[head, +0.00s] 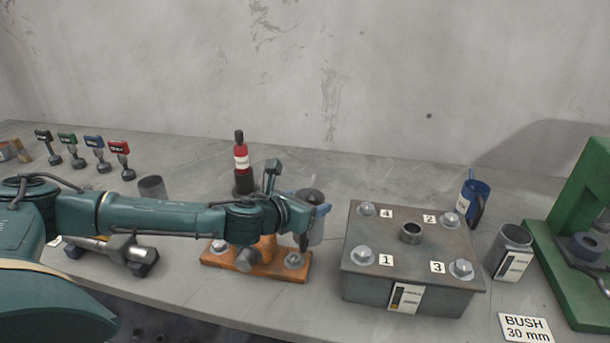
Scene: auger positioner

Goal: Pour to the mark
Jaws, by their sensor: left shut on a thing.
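My left gripper (304,228) is shut on a grey-blue jug (317,229) with a dark top, held near the left side of the steel box. Its wrist and fingers hide part of the jug. I cannot tell whether the jug is tilted. The box (368,285) has an open round filler neck (411,233) in its lid and a gauge label (405,298) with a dark and yellow strip on its front. A grey cup (516,237) with a similar gauge label stands to the right of the box. My right gripper is not in view.
Numbered bolts stand on the box lid. An orange bracket (213,256) lies below my left gripper. A red-and-black bottle (241,160) and a blue jug (481,193) stand behind. A green press (571,275) is at right, near a "BUSH 30 mm" card (525,328).

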